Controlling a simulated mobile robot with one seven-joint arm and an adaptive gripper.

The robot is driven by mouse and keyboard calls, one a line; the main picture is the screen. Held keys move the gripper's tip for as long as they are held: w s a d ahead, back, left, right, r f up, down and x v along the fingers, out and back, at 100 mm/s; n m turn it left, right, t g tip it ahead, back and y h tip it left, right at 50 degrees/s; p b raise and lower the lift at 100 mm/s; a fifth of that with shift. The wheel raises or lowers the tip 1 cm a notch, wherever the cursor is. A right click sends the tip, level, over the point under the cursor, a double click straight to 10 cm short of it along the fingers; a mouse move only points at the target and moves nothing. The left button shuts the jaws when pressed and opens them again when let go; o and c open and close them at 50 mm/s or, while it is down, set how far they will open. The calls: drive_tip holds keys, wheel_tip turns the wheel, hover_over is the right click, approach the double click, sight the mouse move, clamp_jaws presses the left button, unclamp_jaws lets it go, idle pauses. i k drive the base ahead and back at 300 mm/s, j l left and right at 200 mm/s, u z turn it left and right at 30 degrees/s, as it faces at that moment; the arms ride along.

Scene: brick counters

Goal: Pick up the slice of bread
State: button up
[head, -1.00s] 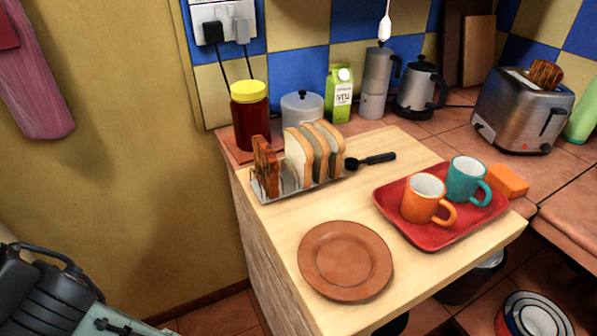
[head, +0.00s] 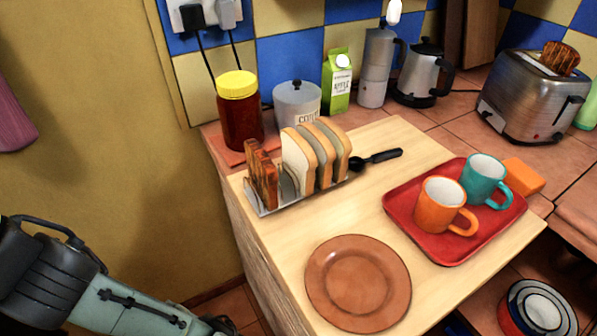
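Several slices of white bread (head: 298,160) stand upright in a metal rack (head: 262,209) on the wooden counter in the head view. Darker toasted slices (head: 262,176) stand at the rack's left end. Another toasted slice (head: 560,58) sticks out of the steel toaster (head: 530,98) at the back right. My arm shows at the lower left, beside the counter and well away from the rack. My gripper is not clearly visible.
An empty brown plate (head: 358,284) lies in front of the rack. A red tray (head: 440,250) holds an orange mug (head: 441,206) and a teal mug (head: 484,182). A yellow-lidded jar (head: 240,115), a white canister (head: 297,102) and a juice carton (head: 337,82) stand behind.

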sight(562, 56)
drive_tip(key=l+u, duration=0.2)
drive_tip(key=l, duration=0.2)
drive_tip(key=k+l+u, duration=0.2)
drive_tip(key=l, duration=0.15)
drive_tip(key=k+l+u, duration=0.2)
drive_tip(key=l, duration=0.2)
drive_tip(key=l+u, duration=0.2)
drive_tip(key=l, duration=0.15)
drive_tip(key=k+l+u, duration=0.2)
drive_tip(key=l+z, duration=0.15)
drive_tip(key=z, duration=1.25)
drive_tip(key=k+j+z, duration=0.35)
drive_tip(key=i+j+z, duration=0.15)
drive_tip(key=i, duration=0.15)
